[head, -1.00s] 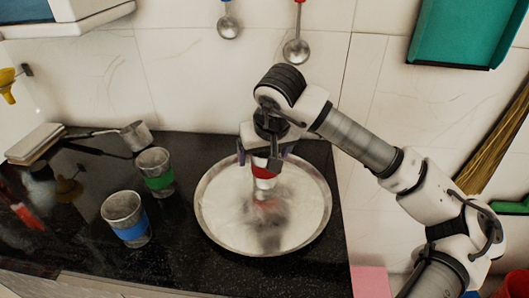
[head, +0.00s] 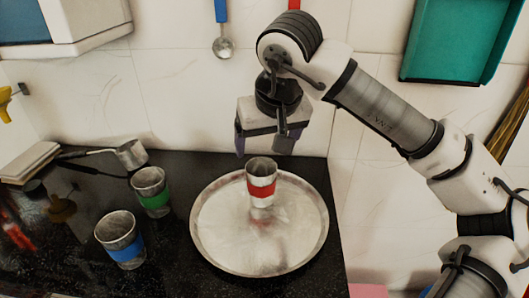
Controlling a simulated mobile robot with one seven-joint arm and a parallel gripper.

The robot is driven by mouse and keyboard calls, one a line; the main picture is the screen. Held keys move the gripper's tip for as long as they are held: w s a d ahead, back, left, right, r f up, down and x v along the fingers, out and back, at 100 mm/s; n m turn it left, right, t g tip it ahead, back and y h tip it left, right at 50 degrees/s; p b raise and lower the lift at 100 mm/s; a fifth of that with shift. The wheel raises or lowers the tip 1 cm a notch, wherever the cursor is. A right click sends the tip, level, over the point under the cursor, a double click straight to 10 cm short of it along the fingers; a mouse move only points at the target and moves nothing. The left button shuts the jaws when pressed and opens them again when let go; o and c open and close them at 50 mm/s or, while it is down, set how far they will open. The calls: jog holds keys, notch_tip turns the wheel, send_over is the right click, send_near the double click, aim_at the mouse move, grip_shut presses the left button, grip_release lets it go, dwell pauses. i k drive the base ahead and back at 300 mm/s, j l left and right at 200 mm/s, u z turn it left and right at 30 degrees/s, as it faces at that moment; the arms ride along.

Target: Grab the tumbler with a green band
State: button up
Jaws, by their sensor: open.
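The tumbler with a green band (head: 152,194) stands upright on the black counter, left of the tray. A tumbler with a blue band (head: 122,242) stands in front of it and a little to its left. A tumbler with a red band (head: 262,184) stands upright on the round metal tray (head: 225,250), toward its back. My gripper (head: 263,150) is open and empty, pointing down above and slightly behind the red-banded tumbler. It is to the right of the green-banded tumbler and higher than it.
A pale block (head: 28,162) is at the back left. Ladles hang on the tiled wall (head: 170,90) behind the counter. Bare counter (head: 178,245) lies between the blue-banded tumbler and the tray.

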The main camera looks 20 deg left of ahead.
aim_at(150, 183)
jog(key=u, duration=1.2)
